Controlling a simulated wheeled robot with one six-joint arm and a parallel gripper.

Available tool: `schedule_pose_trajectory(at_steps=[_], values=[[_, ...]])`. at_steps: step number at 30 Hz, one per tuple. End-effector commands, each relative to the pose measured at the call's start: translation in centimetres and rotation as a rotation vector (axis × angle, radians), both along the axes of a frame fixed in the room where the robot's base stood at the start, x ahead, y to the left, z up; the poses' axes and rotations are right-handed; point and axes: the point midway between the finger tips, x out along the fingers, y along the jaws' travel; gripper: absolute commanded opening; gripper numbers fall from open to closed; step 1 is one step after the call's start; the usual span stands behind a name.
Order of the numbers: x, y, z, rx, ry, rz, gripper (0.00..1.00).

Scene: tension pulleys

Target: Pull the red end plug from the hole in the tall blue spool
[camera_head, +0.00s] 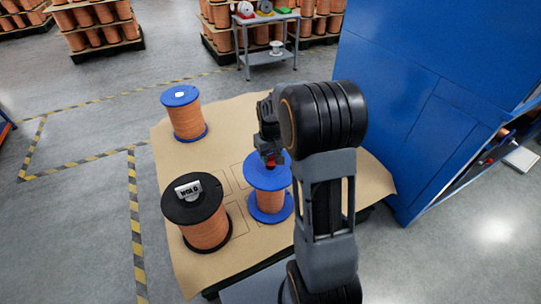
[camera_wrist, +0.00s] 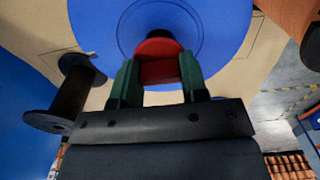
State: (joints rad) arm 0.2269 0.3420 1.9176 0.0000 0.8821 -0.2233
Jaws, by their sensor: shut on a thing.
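The tall blue spool (camera_head: 270,205), with blue flanges and copper-coloured wire, stands on the brown sheet below my gripper. Its blue top flange (camera_wrist: 225,25) fills the upper middle of the wrist view. My gripper (camera_head: 270,160) is above that flange, and its green fingers also show in the wrist view (camera_wrist: 160,80). The fingers are shut on the red end plug (camera_wrist: 160,60), one finger on each side. The plug (camera_head: 277,160) shows as a small red patch in the head view, partly hidden by my gripper. I cannot tell whether its lower end is still in the hole.
A black-flanged spool (camera_head: 205,225) with a white label block on top stands at the front left. Another blue-flanged spool (camera_head: 187,118) stands at the back left. A blue cabinet (camera_head: 430,90) rises at the right. A grey cart (camera_head: 268,57) stands behind.

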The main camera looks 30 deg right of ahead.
Motion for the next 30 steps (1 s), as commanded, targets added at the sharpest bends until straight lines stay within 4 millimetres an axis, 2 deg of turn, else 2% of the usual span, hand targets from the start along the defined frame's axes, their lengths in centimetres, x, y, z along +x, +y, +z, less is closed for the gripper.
schedule_pose_trajectory(at_steps=[17,30], values=[[0.0,0.0,0.5,0.000,0.000,0.000,0.18],[0.0,0.0,3.8,0.000,-0.001,0.000,0.18]])
